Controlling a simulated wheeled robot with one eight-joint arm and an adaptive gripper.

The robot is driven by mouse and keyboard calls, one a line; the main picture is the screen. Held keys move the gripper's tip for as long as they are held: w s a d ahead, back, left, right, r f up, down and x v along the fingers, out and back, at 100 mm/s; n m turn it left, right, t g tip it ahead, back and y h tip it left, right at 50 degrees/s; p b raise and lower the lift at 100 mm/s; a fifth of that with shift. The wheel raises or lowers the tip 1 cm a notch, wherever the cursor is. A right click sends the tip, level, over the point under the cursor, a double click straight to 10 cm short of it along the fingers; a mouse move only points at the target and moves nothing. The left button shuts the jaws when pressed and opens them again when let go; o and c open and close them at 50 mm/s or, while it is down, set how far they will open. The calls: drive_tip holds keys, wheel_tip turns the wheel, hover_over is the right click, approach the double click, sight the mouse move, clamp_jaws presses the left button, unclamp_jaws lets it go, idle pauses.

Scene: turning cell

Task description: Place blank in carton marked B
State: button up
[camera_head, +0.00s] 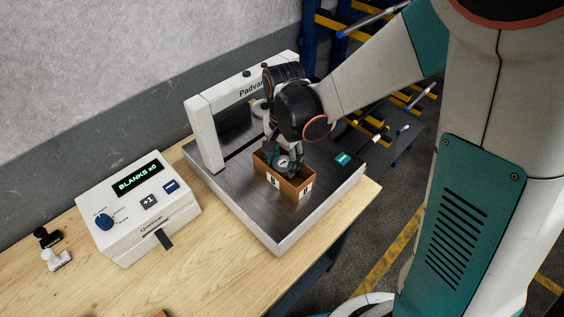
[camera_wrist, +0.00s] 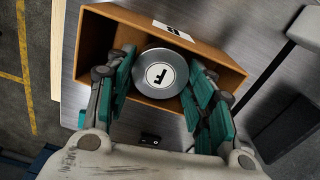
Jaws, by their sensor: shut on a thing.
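The blank is a round metal disc or cylinder (camera_wrist: 160,76) with a white label bearing a dark mark like an F. Its top also shows in the head view (camera_head: 283,162). My gripper (camera_head: 284,158) is shut on it, with teal finger pads on both sides in the wrist view (camera_wrist: 163,64). The open brown carton (camera_head: 289,188) has white labels on two outer faces that read like B. In the wrist view the carton (camera_wrist: 103,32) surrounds the blank and the fingertips, at its opening or inside. Whether the blank touches the carton floor is hidden.
A white counter box (camera_head: 139,213) reads "BLANKS x0". Small black and white pieces (camera_head: 58,260) lie at the left.

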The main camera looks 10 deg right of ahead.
sight(284, 163)
drive_tip(key=shift+f+b, duration=0.35)
drive_tip(key=shift+f, duration=1.5)
drive_tip(key=shift+f, duration=0.15)
drive_tip(key=o, duration=1.2)
drive_tip(key=shift+c, duration=0.2)
